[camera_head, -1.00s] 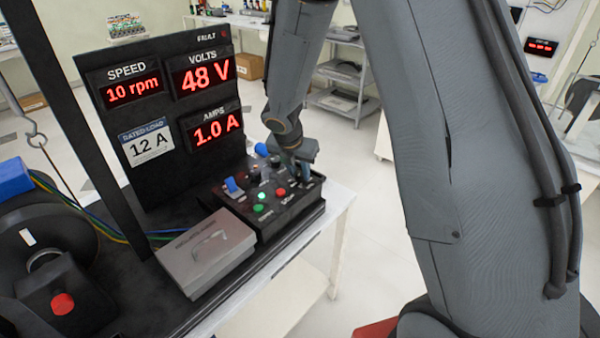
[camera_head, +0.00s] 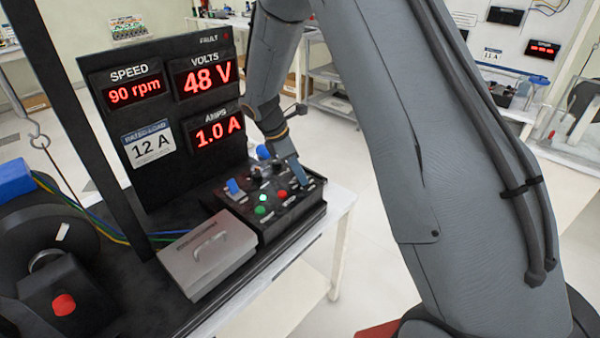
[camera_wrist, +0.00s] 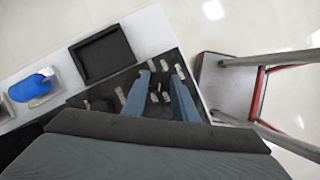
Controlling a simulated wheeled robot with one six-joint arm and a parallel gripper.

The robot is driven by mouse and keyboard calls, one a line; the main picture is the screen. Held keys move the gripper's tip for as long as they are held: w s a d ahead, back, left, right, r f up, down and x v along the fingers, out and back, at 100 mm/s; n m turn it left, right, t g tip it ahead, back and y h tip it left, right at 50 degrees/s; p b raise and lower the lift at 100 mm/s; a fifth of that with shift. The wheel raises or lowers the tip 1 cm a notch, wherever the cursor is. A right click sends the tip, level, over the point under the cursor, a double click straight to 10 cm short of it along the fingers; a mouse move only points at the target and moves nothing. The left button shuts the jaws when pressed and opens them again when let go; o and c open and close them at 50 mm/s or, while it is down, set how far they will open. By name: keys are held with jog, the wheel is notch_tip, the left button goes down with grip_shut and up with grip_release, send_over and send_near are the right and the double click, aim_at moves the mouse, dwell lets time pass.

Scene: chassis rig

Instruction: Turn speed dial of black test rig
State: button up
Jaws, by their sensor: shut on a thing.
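The black test rig's control box (camera_head: 260,228) sits at the front right of the rig, with blue switches, a green and a red button and dark knobs on top. My gripper (camera_head: 301,184) points down at the right end of this box. Its jaws are closed on a small part there, apparently the speed dial, which the fingers hide. In the wrist view my gripper's two blue-grey fingers (camera_wrist: 157,95) reach over the dark panel with white labels. The speed display (camera_head: 134,91) reads 90 rpm.
Other displays read 48 V (camera_head: 206,77) and 1.0 A (camera_head: 214,128); a rated-load label (camera_head: 148,144) says 12 A. A grey lidded box (camera_head: 208,255) stands left of the control box. A dark rotor (camera_head: 50,245) is at far left. Open floor lies right of the bench.

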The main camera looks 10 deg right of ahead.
jog(key=shift+w+m+g, duration=0.1)
jog(key=shift+m+g, duration=0.2)
jog(key=shift+m, duration=0.8)
jog(key=o, duration=1)
jog(key=shift+o, duration=0.2)
jog(key=b+v, duration=0.2)
jog(key=v, duration=0.5)
jog(key=shift+r+b, duration=0.3)
jog(key=shift+r, duration=0.1)
jog(key=shift+a, duration=0.1)
